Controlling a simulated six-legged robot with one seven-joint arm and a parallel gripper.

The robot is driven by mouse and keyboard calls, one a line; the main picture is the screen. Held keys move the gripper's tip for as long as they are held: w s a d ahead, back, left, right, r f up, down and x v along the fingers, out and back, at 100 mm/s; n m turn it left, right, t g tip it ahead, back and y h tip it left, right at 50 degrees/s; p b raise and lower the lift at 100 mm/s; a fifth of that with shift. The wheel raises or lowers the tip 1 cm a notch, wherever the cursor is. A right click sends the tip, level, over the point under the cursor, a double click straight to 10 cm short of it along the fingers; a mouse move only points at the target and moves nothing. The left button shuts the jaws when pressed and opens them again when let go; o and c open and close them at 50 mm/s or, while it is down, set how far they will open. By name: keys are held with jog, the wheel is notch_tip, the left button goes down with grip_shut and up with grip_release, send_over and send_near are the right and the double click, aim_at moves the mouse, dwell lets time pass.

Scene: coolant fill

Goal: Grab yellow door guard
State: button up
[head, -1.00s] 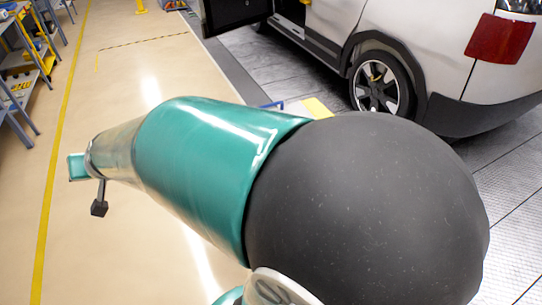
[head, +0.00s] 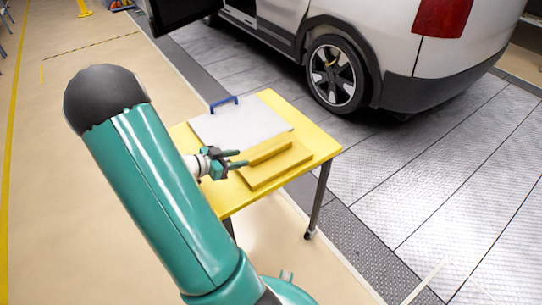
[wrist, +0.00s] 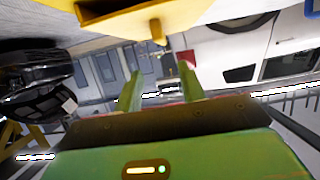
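The yellow door guard (head: 275,163), a flat yellow slab with a raised bar along it, lies on a yellow-topped table (head: 226,203) in the head view. My gripper (head: 242,158) is at the guard's left side, with its two green fingers apart and pointing towards the raised bar. In the wrist view my gripper (wrist: 162,82) is open, with nothing between the fingers. A yellow piece that looks like the door guard (wrist: 155,27) shows at the top edge there, with a stub pointing down towards the finger gap. I cannot tell whether any finger touches it.
A pale grey panel (head: 240,118) with a blue handle (head: 223,103) lies beside the guard on the table. A silver vehicle (head: 390,45) with a dark wheel (head: 335,75) stands behind the table. Beige floor (head: 60,200) is clear at left.

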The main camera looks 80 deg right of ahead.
aim_at(270, 151)
jog(key=x, duration=1.2)
jog(key=shift+w+d, duration=0.1)
jog(key=shift+d, duration=0.2)
grip_shut()
